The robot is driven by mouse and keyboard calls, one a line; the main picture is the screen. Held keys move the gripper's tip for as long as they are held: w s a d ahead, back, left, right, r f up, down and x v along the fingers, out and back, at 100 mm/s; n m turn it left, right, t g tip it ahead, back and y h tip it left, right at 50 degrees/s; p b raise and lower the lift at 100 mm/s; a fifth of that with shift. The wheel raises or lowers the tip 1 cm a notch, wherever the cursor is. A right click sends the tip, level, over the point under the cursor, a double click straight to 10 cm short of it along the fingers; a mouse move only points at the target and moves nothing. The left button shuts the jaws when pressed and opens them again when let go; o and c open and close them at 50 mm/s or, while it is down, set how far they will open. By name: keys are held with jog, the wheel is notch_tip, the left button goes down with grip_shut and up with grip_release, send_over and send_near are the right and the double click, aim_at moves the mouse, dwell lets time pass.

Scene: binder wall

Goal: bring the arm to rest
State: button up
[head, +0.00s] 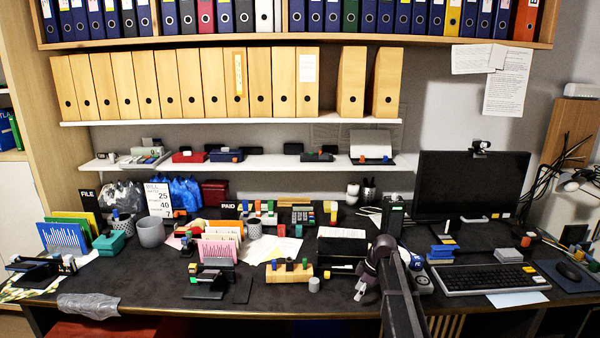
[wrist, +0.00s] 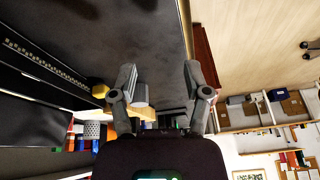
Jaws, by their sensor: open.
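My gripper (head: 362,287) is above the front part of the dark desk (head: 140,283), right of centre, with my arm rising from the bottom edge. In the wrist view my gripper (wrist: 160,78) has its two fingers spread apart, and nothing is held between them. A small grey cylinder (head: 314,284) stands on the desk left of the gripper, apart from it. A wooden block with small coloured pieces on top (head: 288,274) lies further left.
A black tray (head: 340,247) is behind the gripper. A keyboard (head: 490,279) and a monitor (head: 470,185) are to the right. A grey mug (head: 150,232) and file sorters crowd the left. Shelves with cardboard binders (head: 200,85) line the wall. The front-left desk strip is mostly clear.

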jog(key=s+a+m+h, duration=0.2)
jog(key=s+m+h, duration=0.2)
jog(key=s+m, duration=1.65)
jog(key=s+r+n+p, duration=0.5)
jog(key=r+p, duration=0.6)
jog(key=p, duration=0.2)
jog(key=shift+s+a+r, duration=0.2)
jog(key=shift+r, duration=0.15)
